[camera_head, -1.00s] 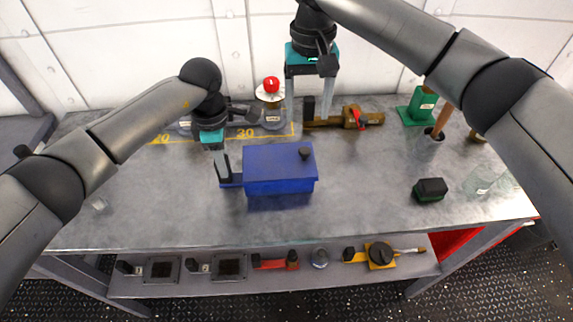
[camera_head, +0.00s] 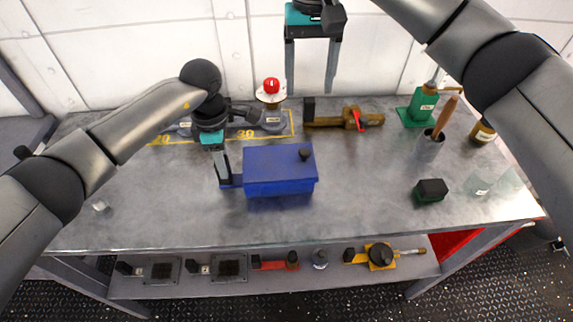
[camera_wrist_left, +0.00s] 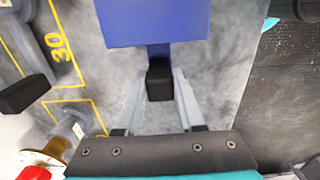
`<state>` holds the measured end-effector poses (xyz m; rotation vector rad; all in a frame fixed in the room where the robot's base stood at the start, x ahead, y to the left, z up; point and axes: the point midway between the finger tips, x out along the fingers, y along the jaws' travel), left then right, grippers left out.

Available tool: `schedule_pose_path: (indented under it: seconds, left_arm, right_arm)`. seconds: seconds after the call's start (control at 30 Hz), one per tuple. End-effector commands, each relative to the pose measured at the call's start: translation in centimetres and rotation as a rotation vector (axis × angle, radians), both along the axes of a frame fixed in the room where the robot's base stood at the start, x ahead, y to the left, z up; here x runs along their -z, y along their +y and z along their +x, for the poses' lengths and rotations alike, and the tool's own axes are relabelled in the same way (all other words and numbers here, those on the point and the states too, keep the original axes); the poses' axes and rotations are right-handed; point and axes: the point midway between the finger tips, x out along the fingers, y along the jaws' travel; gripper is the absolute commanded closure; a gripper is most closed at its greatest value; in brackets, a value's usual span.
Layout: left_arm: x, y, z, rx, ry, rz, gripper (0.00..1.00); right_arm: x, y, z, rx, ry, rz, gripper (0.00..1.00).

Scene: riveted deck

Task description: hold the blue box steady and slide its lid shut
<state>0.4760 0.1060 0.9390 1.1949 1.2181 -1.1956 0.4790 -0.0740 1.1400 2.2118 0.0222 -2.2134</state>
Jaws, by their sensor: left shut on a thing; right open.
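The blue box (camera_head: 280,187) stands on the grey workbench near its middle. Its flat blue lid (camera_head: 265,159) lies over the top, with a dark knob (camera_head: 304,154) near the right end. I cannot tell whether any gap is left under or beside the lid. My left gripper (camera_head: 225,178) is shut on the handle at the box's left end. In the left wrist view the fingers (camera_wrist_left: 160,88) close around this dark-tipped handle (camera_wrist_left: 160,80), below the blue box (camera_wrist_left: 155,22). My right gripper (camera_head: 311,90) is open and empty, raised behind the box, apart from it.
Behind are a red-topped post (camera_head: 271,88), a brass clamp-like tool (camera_head: 345,119) and a green stand (camera_head: 418,107). The bench in front of the box is clear.

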Motion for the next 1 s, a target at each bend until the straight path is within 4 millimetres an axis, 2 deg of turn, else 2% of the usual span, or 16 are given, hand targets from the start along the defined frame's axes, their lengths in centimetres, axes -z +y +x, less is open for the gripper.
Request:
schedule_pose_path:
  seconds: [0.07,0.1,0.37,0.4,0.73,0.87,1.0]
  left_arm:
    - [0.0,0.1,0.0,-0.002,-0.001,0.002,1.0]
    - [0.0,0.1,0.0,-0.002,-0.001,0.003,0.59]
    - [0.0,0.1,0.0,-0.001,0.0,0.001,0.3]
    - [0.0,0.0,0.0,-0.001,0.0,0.001,0.28]
    - [-0.6,0.0,0.1,0.0,-0.002,0.0,0.28]
    - [-2.6,0.1,0.1,0.0,-0.005,0.001,0.28]
    - [-5.7,0.1,0.2,0.0,-0.007,0.001,0.28]
  right_arm:
    - [0.0,0.0,0.0,0.0,0.0,0.0,0.32]
    - [0.0,0.0,0.0,0.0,0.0,0.0,0.32]
    - [0.0,0.0,0.0,0.0,0.0,0.0,0.32]
    - [0.0,0.0,0.0,0.0,0.0,0.0,0.32]
    - [0.0,0.0,0.0,0.0,0.0,0.0,0.32]
    - [0.0,0.0,0.0,0.0,0.0,0.0,0.32]
    - [0.0,0.0,0.0,0.0,0.0,0.0,0.32]
